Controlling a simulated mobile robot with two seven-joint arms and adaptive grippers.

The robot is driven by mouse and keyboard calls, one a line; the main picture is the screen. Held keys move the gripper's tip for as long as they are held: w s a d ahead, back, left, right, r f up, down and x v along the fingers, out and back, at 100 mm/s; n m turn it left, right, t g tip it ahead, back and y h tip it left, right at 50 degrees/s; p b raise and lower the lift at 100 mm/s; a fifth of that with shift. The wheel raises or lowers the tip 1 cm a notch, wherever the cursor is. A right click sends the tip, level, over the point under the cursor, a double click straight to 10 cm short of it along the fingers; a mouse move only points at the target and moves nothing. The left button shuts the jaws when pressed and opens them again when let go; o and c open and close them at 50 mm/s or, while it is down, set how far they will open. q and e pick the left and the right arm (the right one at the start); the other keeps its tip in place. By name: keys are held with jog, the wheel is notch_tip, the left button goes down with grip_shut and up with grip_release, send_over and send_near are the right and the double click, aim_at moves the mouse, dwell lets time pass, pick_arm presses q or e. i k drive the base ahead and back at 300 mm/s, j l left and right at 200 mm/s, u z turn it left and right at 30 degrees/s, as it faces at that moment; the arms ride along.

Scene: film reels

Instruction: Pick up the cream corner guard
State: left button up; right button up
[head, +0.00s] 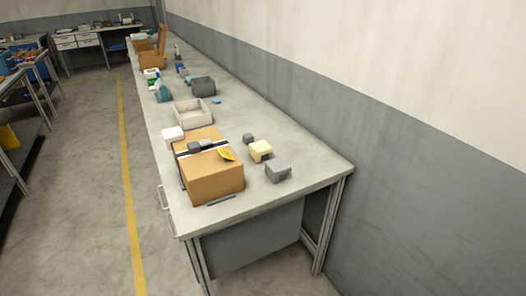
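A small cream block-like piece (260,151), which looks like the cream corner guard, lies on the long grey workbench (268,210). It is to the right of a brown cardboard box (214,184) and apart from it. A similar grey piece (278,172) lies just nearer, toward the bench's near end. A smaller dark grey piece (248,139) lies just beyond the cream one. Neither of my grippers shows in the head view.
The box carries a dark strap, dark grey items and a yellow item (226,154). A white piece (173,134), a pale open tray (192,113) and a dark grey bin (203,86) stand farther along. A wall runs along the bench's right side; floor is open at left.

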aim_at(256, 149)
jog(key=i+l+u, duration=0.1)
jog(key=l+u, duration=0.7)
jog(key=l, duration=0.25)
